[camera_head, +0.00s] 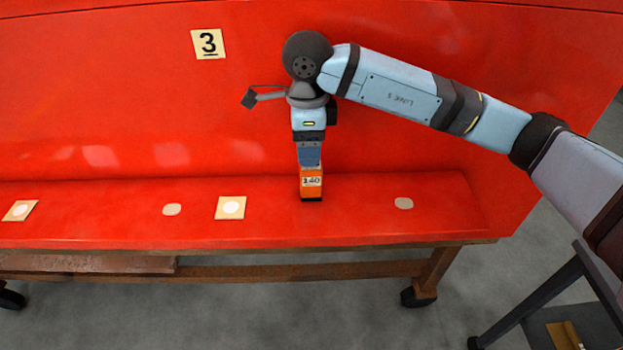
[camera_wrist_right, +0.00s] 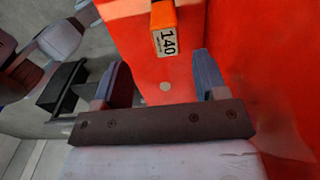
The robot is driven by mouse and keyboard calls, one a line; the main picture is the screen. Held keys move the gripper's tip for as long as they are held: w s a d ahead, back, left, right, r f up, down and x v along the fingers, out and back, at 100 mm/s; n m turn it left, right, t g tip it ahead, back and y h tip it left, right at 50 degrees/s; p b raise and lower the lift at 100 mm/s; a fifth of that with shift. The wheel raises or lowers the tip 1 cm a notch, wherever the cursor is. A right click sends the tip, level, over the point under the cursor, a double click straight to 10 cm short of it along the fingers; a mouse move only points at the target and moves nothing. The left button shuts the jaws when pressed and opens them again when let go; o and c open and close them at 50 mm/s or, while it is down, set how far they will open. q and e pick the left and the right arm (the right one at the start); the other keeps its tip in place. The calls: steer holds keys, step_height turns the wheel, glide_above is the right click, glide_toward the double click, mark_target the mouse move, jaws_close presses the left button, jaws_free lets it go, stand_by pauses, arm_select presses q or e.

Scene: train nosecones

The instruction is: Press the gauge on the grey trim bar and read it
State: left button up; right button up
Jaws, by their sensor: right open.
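An orange gauge (camera_head: 312,184) with a pale display stands upright on the red ledge, just under my right gripper (camera_head: 309,160). In the right wrist view the gauge (camera_wrist_right: 163,28) shows at the top, and its display reads 140. My right gripper (camera_wrist_right: 164,80) points down with its two blue fingers apart; the gauge appears beyond the fingertips, a little left of mid-gap. I cannot tell whether the gripper touches the gauge. I cannot make out a grey trim bar in either view. My left gripper is out of view.
Tan squares with white discs (camera_head: 231,207) and pale round spots (camera_head: 403,203) lie on the ledge (camera_head: 350,225). A wooden wheeled trestle (camera_head: 300,270) is below. A dark stand (camera_head: 530,300) is at lower right.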

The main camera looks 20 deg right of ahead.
mark_target(311, 175)
step_height(311, 175, down, 4)
steer(key=shift+d+r, duration=0.1)
steer(key=f, duration=0.1)
steer(key=f+p, duration=0.1)
steer(key=f, duration=0.1)
steer(key=f+p, duration=0.1)
steer(key=f, duration=0.1)
steer(key=shift+w+d+f, duration=0.15)
steer(key=shift+w+d, duration=0.05)
steer(key=shift+d, duration=0.1)
steer(key=c, duration=1.1)
steer(key=shift+c, duration=0.3)
